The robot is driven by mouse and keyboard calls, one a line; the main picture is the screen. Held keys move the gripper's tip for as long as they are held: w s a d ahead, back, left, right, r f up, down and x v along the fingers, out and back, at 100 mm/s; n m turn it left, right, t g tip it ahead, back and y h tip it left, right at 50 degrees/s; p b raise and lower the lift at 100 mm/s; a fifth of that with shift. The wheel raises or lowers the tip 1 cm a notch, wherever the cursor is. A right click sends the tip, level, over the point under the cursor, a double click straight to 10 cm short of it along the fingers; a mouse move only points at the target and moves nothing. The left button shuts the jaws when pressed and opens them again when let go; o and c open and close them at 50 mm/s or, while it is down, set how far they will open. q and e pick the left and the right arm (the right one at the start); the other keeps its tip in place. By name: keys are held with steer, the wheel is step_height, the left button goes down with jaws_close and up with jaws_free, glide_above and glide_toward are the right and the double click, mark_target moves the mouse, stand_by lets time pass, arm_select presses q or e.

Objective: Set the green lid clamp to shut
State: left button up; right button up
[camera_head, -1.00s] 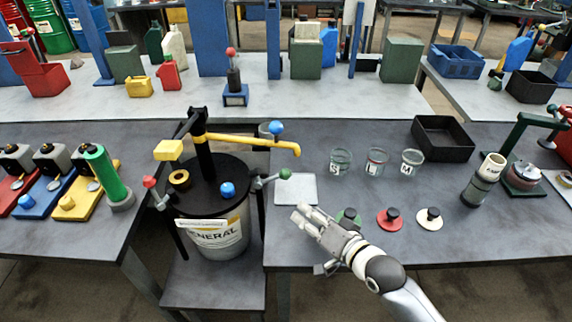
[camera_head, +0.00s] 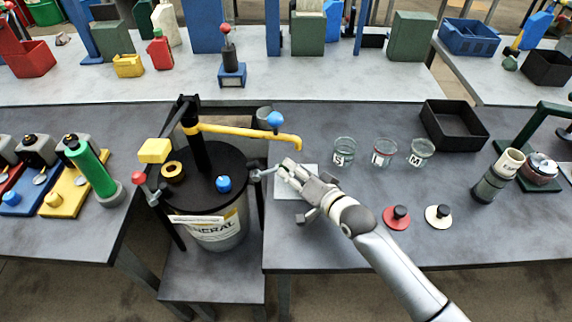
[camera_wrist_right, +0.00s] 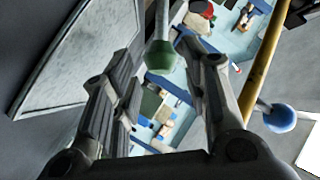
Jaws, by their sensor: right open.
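The green lid clamp's lever (camera_head: 262,173) sticks out from the right side of the black drum lid (camera_head: 205,170). In the right wrist view its green ball (camera_wrist_right: 160,57) sits between my open fingers, with a grey rod above it. In the head view the ball is hidden behind my fingertips. My right gripper (camera_head: 287,172) is open at the clamp's outer end; contact cannot be told. The drum (camera_head: 218,230) stands on a low stand. My left gripper is not in view.
A red-balled clamp (camera_head: 139,178) is on the lid's left. A white plate (camera_head: 283,188) lies under the gripper. Three beakers (camera_head: 383,152) stand to the right.

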steer(key=x, duration=0.4)
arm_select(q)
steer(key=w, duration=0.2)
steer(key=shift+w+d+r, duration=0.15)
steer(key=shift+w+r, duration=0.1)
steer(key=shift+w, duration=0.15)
arm_select(e)
steer(key=shift+w+a, duration=0.1)
steer(key=shift+c, duration=0.2)
steer(key=c, duration=0.5)
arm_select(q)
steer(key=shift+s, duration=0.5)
arm_select(e)
jaws_close()
